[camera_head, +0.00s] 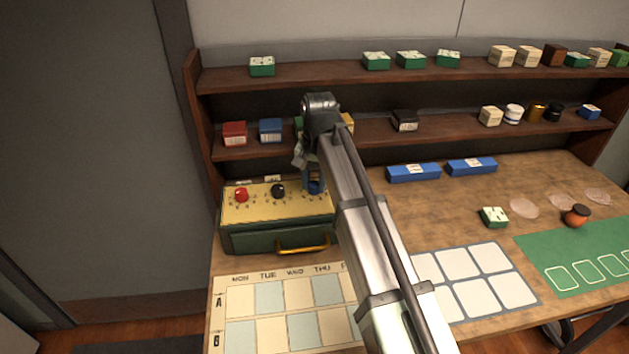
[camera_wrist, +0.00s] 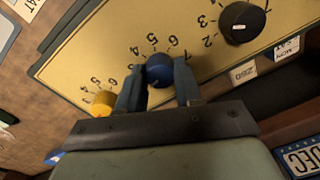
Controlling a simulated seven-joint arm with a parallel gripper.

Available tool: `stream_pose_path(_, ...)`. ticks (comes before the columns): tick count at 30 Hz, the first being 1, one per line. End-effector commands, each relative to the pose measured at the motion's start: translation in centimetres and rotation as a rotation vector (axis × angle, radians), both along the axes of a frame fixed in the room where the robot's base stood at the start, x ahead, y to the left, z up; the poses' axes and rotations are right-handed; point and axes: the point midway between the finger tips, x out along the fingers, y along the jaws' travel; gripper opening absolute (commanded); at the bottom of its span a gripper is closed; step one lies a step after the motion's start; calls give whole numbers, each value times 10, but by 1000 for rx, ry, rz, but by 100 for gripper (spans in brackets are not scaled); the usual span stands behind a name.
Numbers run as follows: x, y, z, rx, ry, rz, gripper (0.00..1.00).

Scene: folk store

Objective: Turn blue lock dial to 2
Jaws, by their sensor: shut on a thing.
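The blue lock dial (camera_wrist: 159,70) sits on the yellow top plate of a green lock box (camera_head: 262,238). My gripper (camera_wrist: 158,72) points down at the plate, with one finger on each side of the blue dial, shut on it. Printed numbers surround the dial, some hidden by the fingers. I cannot make out the dial's pointer mark, so its setting cannot be told. In the head view the blue dial (camera_head: 315,188) shows partly below my gripper, right of the black dial (camera_head: 278,191) and the red dial (camera_head: 241,195).
A yellow dial (camera_wrist: 103,102) is close beside one finger in the wrist view; the black dial (camera_wrist: 243,22) is on the other side. A shelf (camera_head: 370,129) with small boxes stands behind. Blue boxes (camera_head: 413,173) lie on the table to the right.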

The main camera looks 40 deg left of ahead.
Motion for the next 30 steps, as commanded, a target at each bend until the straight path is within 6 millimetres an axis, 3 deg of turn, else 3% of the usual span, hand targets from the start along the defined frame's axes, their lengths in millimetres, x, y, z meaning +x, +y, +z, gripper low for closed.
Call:
stream_pose_path(7,0,0,0,0,0,0,5)
stream_pose_path(26,0,0,0,0,1,-123,5)
stream_pose_path(27,0,0,0,0,1,-123,38)
stream_pose_path(30,0,0,0,0,1,-123,47)
